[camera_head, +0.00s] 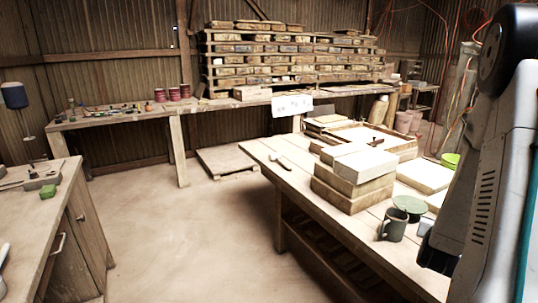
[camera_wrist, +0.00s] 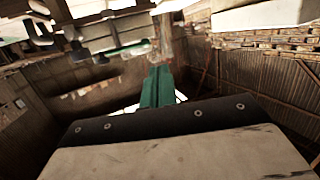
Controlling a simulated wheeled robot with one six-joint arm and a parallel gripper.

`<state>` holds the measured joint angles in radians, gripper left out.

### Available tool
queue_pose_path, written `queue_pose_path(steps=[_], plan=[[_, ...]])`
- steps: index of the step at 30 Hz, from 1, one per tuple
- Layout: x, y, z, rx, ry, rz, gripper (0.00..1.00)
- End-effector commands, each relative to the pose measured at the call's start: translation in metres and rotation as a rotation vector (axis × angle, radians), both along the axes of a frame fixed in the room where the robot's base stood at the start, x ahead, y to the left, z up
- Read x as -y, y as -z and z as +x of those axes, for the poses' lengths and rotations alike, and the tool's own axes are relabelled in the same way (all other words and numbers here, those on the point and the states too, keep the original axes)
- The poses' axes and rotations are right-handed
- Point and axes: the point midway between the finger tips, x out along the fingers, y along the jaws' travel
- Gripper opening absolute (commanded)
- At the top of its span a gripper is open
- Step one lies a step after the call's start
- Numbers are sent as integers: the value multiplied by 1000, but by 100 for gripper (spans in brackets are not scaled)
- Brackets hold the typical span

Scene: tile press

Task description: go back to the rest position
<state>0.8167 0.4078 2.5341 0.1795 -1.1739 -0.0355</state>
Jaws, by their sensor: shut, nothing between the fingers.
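The task names no object, only my gripper and its rest position. In the wrist view, my gripper (camera_wrist: 160,72) shows as two green fingers side by side, shut with nothing held. Behind the fingers lies a pale plate with a dark screwed edge, part of my own body. The fingers touch nothing that I can make out. In the head view, my arm fills the right edge, and I cannot make out the fingers there.
A wooden table (camera_head: 292,191) at right bears stacked blocks (camera_head: 352,181), a green mug (camera_head: 393,225), a green disc (camera_head: 410,204) and a hammer-like tool (camera_head: 284,163). A cabinet (camera_head: 88,235) is at left. Open floor (camera_head: 190,235) lies between.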

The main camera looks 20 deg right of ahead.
Motion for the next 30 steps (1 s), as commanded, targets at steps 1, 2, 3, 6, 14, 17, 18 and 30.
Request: queue_pose_path(steps=[1,2,3,6,14,17,18,30], plan=[[-1,4,0,-9,-1,16,0],[-1,8,-1,-20,-2,33,0],[-3,16,-2,-43,-4,68,0],[-15,49,-7,-135,-16,210,0],[-95,77,-15,-432,-134,614,0],[-139,62,-18,-554,-209,726,0],[-158,53,-20,-605,-241,764,0],[-330,-71,-98,-1100,-538,891,0]])
